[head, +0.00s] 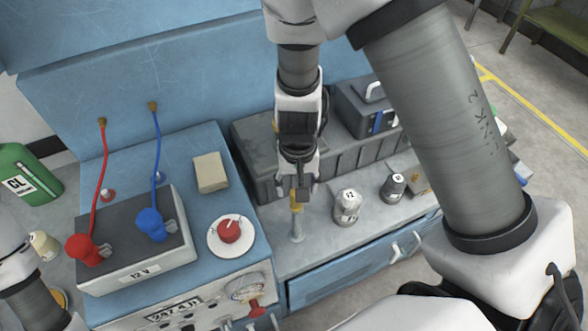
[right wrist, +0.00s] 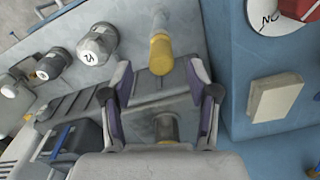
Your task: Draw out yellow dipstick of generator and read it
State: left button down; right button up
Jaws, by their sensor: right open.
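The yellow dipstick (head: 296,200) stands upright on a pale tube on the grey deck beside the blue generator (head: 150,140). In the right wrist view its yellow handle (right wrist: 161,52) shows just beyond the fingertips, roughly centred in the gap. My right gripper (head: 297,184) points down over the handle from above. In the right wrist view the gripper (right wrist: 160,78) is open with nothing clasped; whether a finger touches the handle cannot be told. Part of my left arm shows at the lower left of the head view, but its gripper does not.
A 12 V battery (head: 135,240) with red and blue clamps and a red dial (head: 230,230) sit left of the dipstick. Capped grey bottles (head: 347,205) stand to its right. A dark ribbed case (head: 250,155) lies behind. A green can (head: 27,172) is far left.

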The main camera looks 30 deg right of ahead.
jog(key=f+b, duration=0.1)
jog(key=f, duration=0.4)
jog(key=shift+w+f, duration=0.1)
jog(key=shift+w, duration=0.1)
jog(key=shift+s, duration=0.1)
jog(key=shift+c, duration=1.1)
grip_shut()
notch_tip(320, 180, up, 18)
jog(key=p, duration=1.5)
jog(key=shift+p, duration=0.3)
